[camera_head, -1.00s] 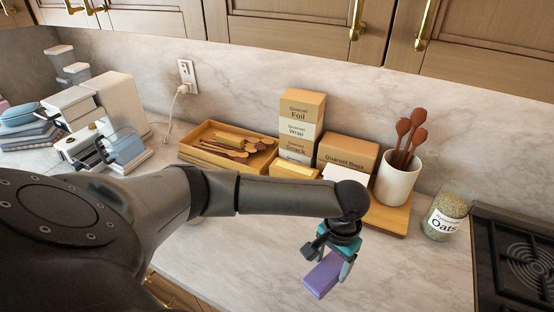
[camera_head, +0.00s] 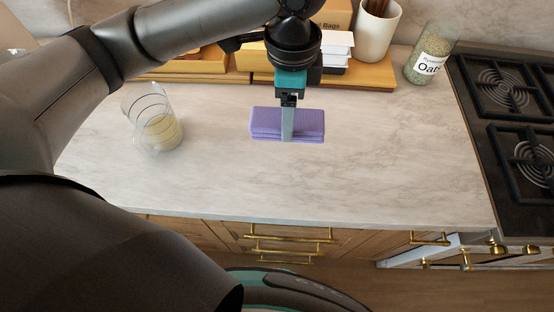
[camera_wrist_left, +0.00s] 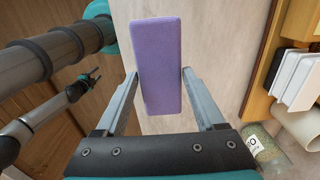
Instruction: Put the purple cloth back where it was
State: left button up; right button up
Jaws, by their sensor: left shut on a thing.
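The purple cloth (camera_head: 262,122) is a folded block held above the marble counter, near the middle of the head view. My left gripper (camera_head: 288,128) points down and is shut on it, one finger showing across its near face. In the left wrist view the cloth (camera_wrist_left: 158,65) sits between the two fingers of the left gripper (camera_wrist_left: 158,78). What looks like my right gripper (camera_wrist_left: 88,78) shows small and dark at the left of the left wrist view; its jaws are too small to judge.
A clear measuring cup (camera_head: 155,130) with yellowish contents stands left on the counter (camera_head: 380,150). Behind the cloth are a wooden board (camera_head: 375,76), white boxes (camera_head: 337,45) and a white crock (camera_head: 376,35). An oats jar (camera_head: 428,60) and stove (camera_head: 510,110) are right. The front counter is clear.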

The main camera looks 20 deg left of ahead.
pick_arm(q)
notch_tip(320, 180, down, 18)
jog(key=shift+r+b, duration=0.1)
jog(key=shift+b, duration=1.15)
jog(key=o, duration=1.5)
jog(key=shift+f, duration=0.2)
jog(key=shift+r, duration=0.15)
notch_tip(320, 180, up, 12)
jog(key=shift+r+p, duration=0.1)
jog(key=shift+p, duration=0.8)
